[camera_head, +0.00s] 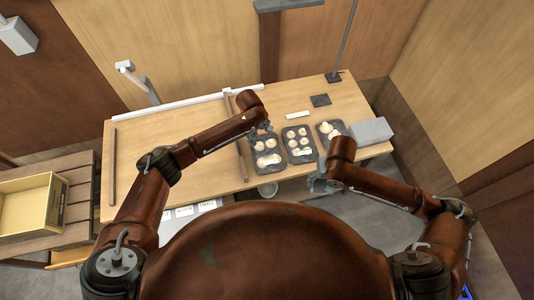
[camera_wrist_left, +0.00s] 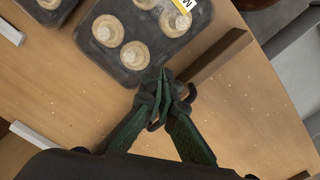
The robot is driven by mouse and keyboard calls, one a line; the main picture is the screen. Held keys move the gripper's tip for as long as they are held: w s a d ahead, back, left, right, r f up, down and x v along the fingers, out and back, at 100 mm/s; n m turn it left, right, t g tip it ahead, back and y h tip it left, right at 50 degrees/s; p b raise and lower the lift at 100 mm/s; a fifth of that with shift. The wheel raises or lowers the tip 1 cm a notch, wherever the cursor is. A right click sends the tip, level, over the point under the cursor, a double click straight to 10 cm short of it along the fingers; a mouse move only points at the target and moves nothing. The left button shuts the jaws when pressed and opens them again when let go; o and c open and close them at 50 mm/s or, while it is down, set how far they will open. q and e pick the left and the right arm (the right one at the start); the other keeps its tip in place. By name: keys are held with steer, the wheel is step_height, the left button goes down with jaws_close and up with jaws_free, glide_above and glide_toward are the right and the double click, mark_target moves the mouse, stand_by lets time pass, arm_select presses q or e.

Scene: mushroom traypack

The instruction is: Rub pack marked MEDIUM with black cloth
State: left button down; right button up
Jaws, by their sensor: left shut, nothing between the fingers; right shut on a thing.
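Three dark packs of pale mushrooms stand in a row on the table: a left pack (camera_head: 255,168), a middle pack (camera_head: 291,160) and a right pack (camera_head: 322,140). In the left wrist view the left pack (camera_wrist_left: 128,77) carries a partly cut-off white and yellow label (camera_wrist_left: 182,5) with an "M" visible. My left gripper (camera_head: 266,128) is shut and empty at the far end of the left pack; its fingertips (camera_wrist_left: 165,75) are close beside the pack's corner. A dark flat square (camera_head: 320,100), possibly the black cloth, lies behind the packs. My right gripper (camera_head: 318,184) is shut near the front edge; what it holds is unclear.
A wooden strip (camera_head: 241,160) runs left of the packs. A white bar (camera_head: 298,115) lies behind the middle pack. A grey box (camera_head: 371,131) stands at the right. A lamp post base (camera_head: 333,77) stands at the back. The table's left part is clear.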

arm_select(q)
steer(key=shift+f+b, duration=1.1)
steer(key=shift+f, duration=0.1)
arm_select(e)
steer(key=shift+f, duration=1.6)
arm_select(q)
steer(key=shift+f, duration=0.8)
arm_select(e)
steer(key=shift+f, duration=0.2)
arm_select(q)
step_height(320, 180, up, 6)
steer(key=p, duration=0.7)
steer(key=shift+r+p, duration=0.15)
steer(key=shift+p, duration=0.2)
arm_select(e)
step_height(320, 180, up, 9)
steer(key=shift+f, duration=0.2)
steer(key=shift+f, duration=0.1)
arm_select(q)
step_height(320, 180, up, 11)
glide_above(253, 150)
steer(key=shift+r, duration=0.4)
